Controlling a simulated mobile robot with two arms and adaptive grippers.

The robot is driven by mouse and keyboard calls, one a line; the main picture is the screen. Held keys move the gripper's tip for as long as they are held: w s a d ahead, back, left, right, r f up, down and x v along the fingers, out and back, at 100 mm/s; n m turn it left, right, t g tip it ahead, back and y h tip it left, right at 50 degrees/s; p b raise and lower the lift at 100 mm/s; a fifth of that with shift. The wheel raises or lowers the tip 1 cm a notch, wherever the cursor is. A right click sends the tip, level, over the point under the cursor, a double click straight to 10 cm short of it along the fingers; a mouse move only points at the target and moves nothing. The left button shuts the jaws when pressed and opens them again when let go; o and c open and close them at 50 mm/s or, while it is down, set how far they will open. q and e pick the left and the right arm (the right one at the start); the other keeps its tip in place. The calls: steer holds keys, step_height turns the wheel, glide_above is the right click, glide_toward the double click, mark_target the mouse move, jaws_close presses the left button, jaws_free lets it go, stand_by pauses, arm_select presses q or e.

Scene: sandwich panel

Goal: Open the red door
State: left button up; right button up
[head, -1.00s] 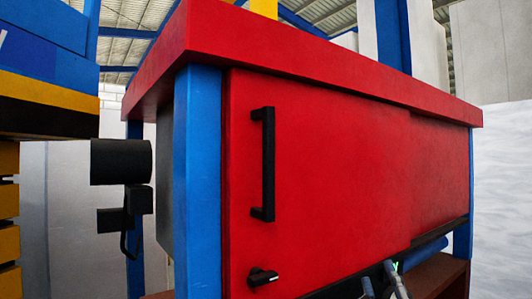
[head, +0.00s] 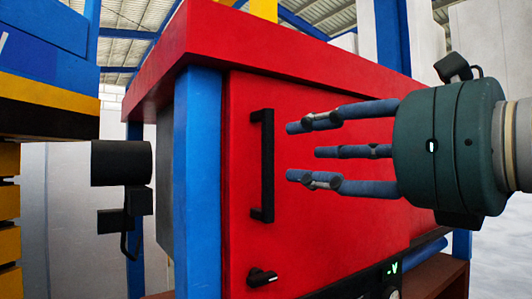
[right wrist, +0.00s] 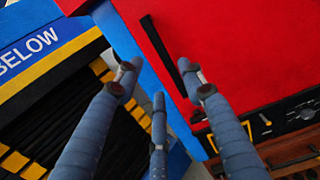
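The red door (head: 370,225) is the flat front of a red box with blue posts and looks closed. A black vertical bar handle (head: 267,165) is on its left side, with a small black knob (head: 262,277) below. My right gripper (head: 298,152) is open and empty. Its three blue-grey fingers point left at the handle, with a gap between in the head view. In the right wrist view, the handle (right wrist: 163,55) lies beyond and between the spread fingers (right wrist: 155,78) against the red door (right wrist: 225,45). My left gripper is out of view.
A black cylinder fixture (head: 121,163) sticks out left of the blue post (head: 197,185). A blue and yellow structure (head: 45,60) stands at far left. A dark panel with a green display (head: 393,267) is below the door. The red top (head: 280,45) overhangs the door.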

mark_target(268, 154)
steer(key=p+x, duration=0.4)
steer(key=x, duration=0.5)
steer(key=shift+w+a+r, duration=0.1)
steer(key=shift+w+a, duration=0.1)
steer(key=shift+w, duration=0.1)
steer(key=shift+w+a+p, duration=0.3)
steer(key=shift+w+p, duration=0.05)
steer(key=shift+w, duration=0.15)
jaws_close()
